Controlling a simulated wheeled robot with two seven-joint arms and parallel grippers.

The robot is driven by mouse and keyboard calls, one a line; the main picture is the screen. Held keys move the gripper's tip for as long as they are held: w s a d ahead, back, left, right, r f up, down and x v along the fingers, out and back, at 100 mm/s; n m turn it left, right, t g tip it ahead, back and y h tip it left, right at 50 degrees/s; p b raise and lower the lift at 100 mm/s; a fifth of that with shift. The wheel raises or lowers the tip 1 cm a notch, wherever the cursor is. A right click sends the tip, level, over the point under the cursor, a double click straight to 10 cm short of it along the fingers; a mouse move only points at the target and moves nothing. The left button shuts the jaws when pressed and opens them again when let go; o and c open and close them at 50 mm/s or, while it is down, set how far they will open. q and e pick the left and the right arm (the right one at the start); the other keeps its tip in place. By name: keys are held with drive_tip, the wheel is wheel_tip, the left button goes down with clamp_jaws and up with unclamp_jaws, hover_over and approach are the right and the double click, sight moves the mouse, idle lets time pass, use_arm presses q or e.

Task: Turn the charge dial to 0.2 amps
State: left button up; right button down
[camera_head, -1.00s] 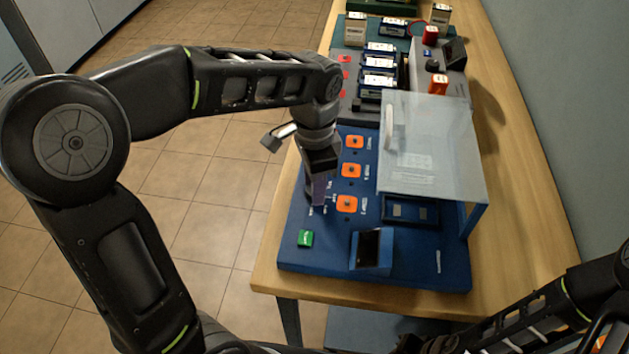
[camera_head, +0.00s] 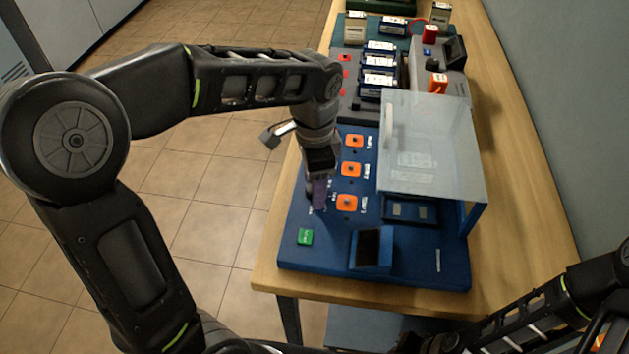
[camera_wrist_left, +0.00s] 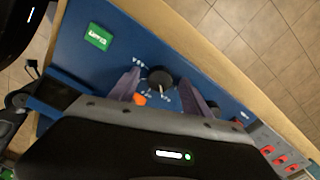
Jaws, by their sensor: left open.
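The charge dial (camera_wrist_left: 160,80) is a round dark knob on the blue panel (camera_wrist_left: 100,70), with small white markings around it in the left wrist view. My left gripper (camera_wrist_left: 160,88) is open, pointing down at the panel, with one purple-grey finger on each side of the dial. I cannot tell whether either finger touches it. In the head view my left gripper (camera_head: 319,200) hides the dial. The dial's pointer and setting are too small to read. My right arm shows at the lower right of the head view, but its gripper is not clearly visible.
A green button (camera_head: 305,237) and a small tilted screen (camera_head: 371,248) are on the panel's near side. Orange squares (camera_head: 347,203) line the panel right of my gripper. A clear cover (camera_head: 430,150) stands farther right. Batteries (camera_head: 379,64) sit at the back.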

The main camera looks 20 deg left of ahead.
use_arm(q)
wheel_tip(320, 180, up, 8)
drive_tip(key=shift+f, duration=0.1)
idle(0.5)
idle(0.4)
